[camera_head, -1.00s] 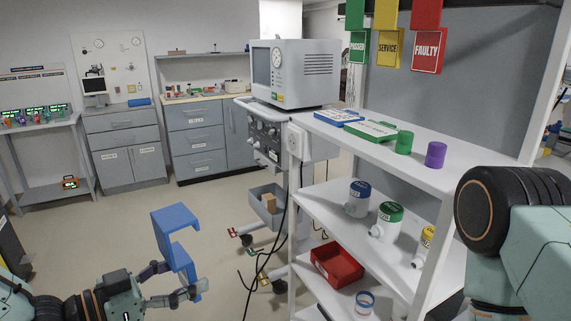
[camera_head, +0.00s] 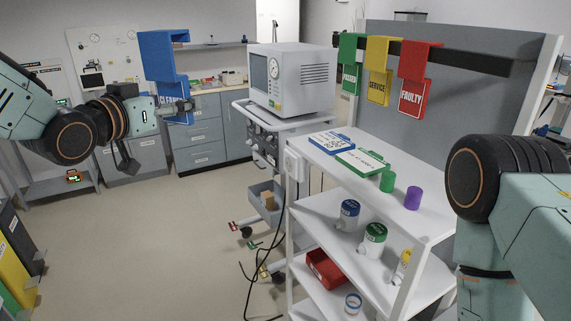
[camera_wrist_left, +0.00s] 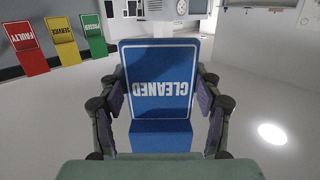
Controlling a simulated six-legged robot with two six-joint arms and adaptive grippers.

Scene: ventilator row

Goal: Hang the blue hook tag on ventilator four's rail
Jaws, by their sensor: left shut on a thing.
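The blue hook tag (camera_head: 157,55) is held up at the left of the head view, its hook part at the top. In the left wrist view the tag (camera_wrist_left: 160,75) reads CLEANED, upside down in the picture. My left gripper (camera_head: 183,109) is shut on the tag's lower panel; its fingers (camera_wrist_left: 160,108) flank the panel on both sides. The ventilator (camera_head: 290,80) with a grey screen housing stands on a wheeled cart right of the tag, clearly apart from it. Its number is not readable. My right arm shows at the right edge, its gripper out of frame.
A dark rail (camera_head: 470,60) holds green, yellow and red FAULTY (camera_head: 413,97) tags above a white shelf unit (camera_head: 325,165). The shelf carries signs, cups and canisters. Drawer cabinets (camera_head: 197,135) stand behind. The floor (camera_head: 150,240) between is clear.

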